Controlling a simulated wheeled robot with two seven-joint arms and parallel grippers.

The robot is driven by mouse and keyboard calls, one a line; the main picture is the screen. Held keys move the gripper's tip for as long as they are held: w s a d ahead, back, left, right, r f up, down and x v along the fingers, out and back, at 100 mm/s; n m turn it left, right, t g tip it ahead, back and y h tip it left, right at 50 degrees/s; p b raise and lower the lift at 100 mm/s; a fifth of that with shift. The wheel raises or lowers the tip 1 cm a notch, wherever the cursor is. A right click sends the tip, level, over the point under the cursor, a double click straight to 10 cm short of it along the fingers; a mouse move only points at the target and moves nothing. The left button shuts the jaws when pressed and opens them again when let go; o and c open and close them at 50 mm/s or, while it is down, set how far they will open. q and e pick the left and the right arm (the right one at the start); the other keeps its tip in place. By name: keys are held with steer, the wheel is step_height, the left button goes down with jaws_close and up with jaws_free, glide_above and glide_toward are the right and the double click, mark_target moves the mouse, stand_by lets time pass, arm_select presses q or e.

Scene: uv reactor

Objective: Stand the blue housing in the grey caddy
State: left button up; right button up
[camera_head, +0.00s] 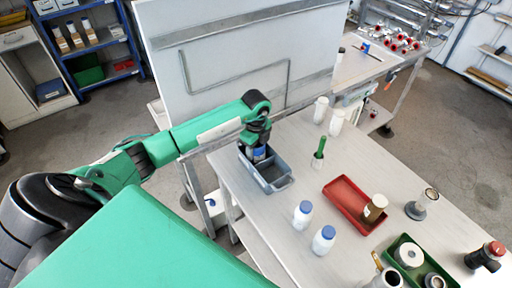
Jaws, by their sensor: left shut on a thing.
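The grey caddy (284,184) sits at the left edge of the light workbench. It is an open tray with compartments. The blue housing (259,154) is a small blue piece at the caddy's far left part, mostly hidden by my gripper. My left gripper (258,147) points down over that compartment and is shut on the blue housing. The housing looks roughly upright, but I cannot tell whether its base touches the caddy floor. My right gripper is not in view.
A green-handled tool (319,151) stands right of the caddy. Two white bottles with blue caps (303,214) stand in front. A red tray (344,197) holds a brown jar (375,207). A green tray (398,247) is nearer right. White bottles (336,122) stand behind. Bench between is clear.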

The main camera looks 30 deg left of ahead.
arm_select(q)
steer(key=o, duration=0.8)
steer(key=shift+f, duration=0.1)
step_height(320, 180, up, 12)
steer(key=b, duration=0.3)
steer(key=shift+r, duration=0.2)
